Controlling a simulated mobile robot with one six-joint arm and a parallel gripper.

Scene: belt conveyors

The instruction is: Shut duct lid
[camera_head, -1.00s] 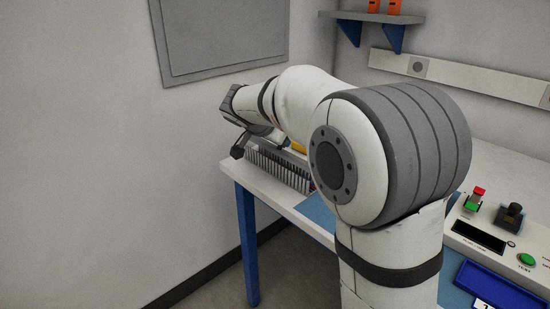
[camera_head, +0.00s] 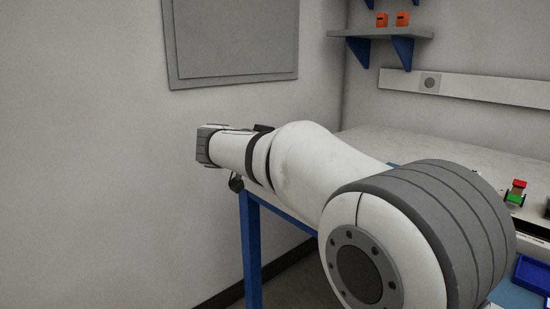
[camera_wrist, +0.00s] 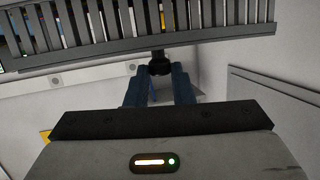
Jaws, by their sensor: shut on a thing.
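In the wrist view, a grey slotted duct (camera_wrist: 100,28) runs across the top, with a plain grey edge strip (camera_wrist: 100,52) along its lower side. A short dark knob (camera_wrist: 159,57) stands out from that strip. My gripper (camera_wrist: 160,71) has its blue fingers closed around the knob. I cannot tell from this angle how far the lid stands open or which part of the strip is lid. In the head view, my arm hides the duct and the gripper.
A white bench with a blue leg (camera_head: 251,250) stands under my arm. A grey wall panel (camera_head: 232,40) hangs behind. A shelf (camera_head: 380,34) with orange boxes is at the back right. A red and green switch (camera_head: 517,190) sits at the right. The left floor side is clear.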

